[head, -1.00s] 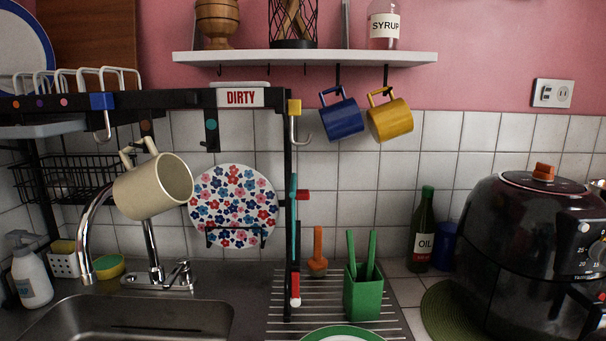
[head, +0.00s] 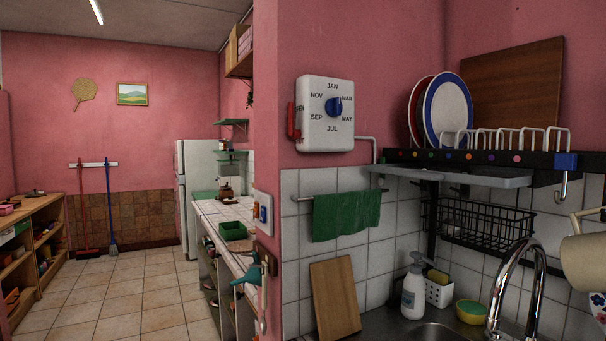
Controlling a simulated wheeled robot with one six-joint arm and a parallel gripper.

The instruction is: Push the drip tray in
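The drip tray (head: 455,176) is a flat light-grey tray in the head view, right of centre. It lies just under the black rack frame (head: 480,162), and its front edge juts out toward me past that frame. The part of the tray under the rack is hidden. My gripper is not in view.
Plates (head: 447,110) stand on the rack. A blue-tabbed hook (head: 565,175) and a cream mug (head: 585,262) hang at right. A wire basket (head: 485,225), soap bottle (head: 414,288) and faucet (head: 515,285) are below. The tiled floor (head: 130,295) at left is clear.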

